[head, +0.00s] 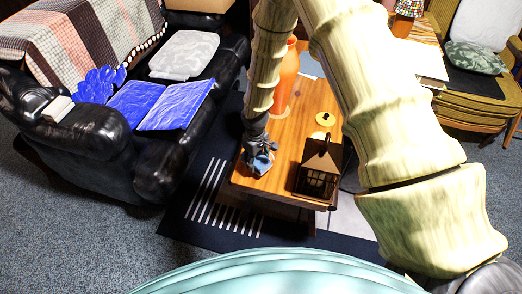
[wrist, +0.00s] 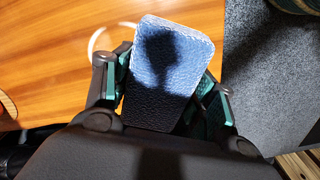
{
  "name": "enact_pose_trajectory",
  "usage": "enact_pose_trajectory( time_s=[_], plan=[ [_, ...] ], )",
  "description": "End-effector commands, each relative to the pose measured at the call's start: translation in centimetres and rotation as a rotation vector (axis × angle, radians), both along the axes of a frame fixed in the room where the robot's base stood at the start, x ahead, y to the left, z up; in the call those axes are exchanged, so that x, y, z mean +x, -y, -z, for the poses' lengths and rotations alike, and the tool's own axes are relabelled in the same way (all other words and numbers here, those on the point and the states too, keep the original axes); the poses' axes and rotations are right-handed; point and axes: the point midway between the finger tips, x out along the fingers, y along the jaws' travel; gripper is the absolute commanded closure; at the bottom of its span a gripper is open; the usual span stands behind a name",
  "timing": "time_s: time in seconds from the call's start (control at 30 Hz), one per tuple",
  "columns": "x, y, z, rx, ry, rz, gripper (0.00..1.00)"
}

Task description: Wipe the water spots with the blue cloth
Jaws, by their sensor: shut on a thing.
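My gripper (head: 258,148) is shut on the blue cloth (head: 261,164), near the front left edge of the wooden table (head: 305,110). In the wrist view the cloth (wrist: 172,60) is a folded, textured block with a pale edge, held between the two fingers of my gripper (wrist: 165,75), and a dark shadow falls on it. Just left of it on the tabletop (wrist: 55,70) is a pale curved mark (wrist: 97,38), which looks like a water spot, partly hidden by the finger and cloth.
A dark lantern (head: 318,172) stands on the table right of my gripper. A yellow object (head: 325,119) and an orange vase (head: 288,80) stand farther back. A black leather sofa (head: 95,135) is left. The table edge is close to the cloth.

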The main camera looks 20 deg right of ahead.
Motion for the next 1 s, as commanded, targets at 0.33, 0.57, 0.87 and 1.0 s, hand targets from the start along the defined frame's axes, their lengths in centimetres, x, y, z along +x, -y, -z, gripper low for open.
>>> enact_pose_trajectory(
  time_s=[0.33, 0.57, 0.87, 1.0],
  plan=[
    [-0.2, 0.1, -3.3, 0.000, -0.003, 0.001, 0.66],
    [-0.2, 0.1, -5.2, 0.000, -0.003, 0.002, 0.66],
    [-0.2, 0.1, -5.4, 0.000, -0.003, 0.002, 0.66],
    [-0.2, 0.1, -5.4, 0.000, -0.003, 0.002, 0.66]
  ],
)
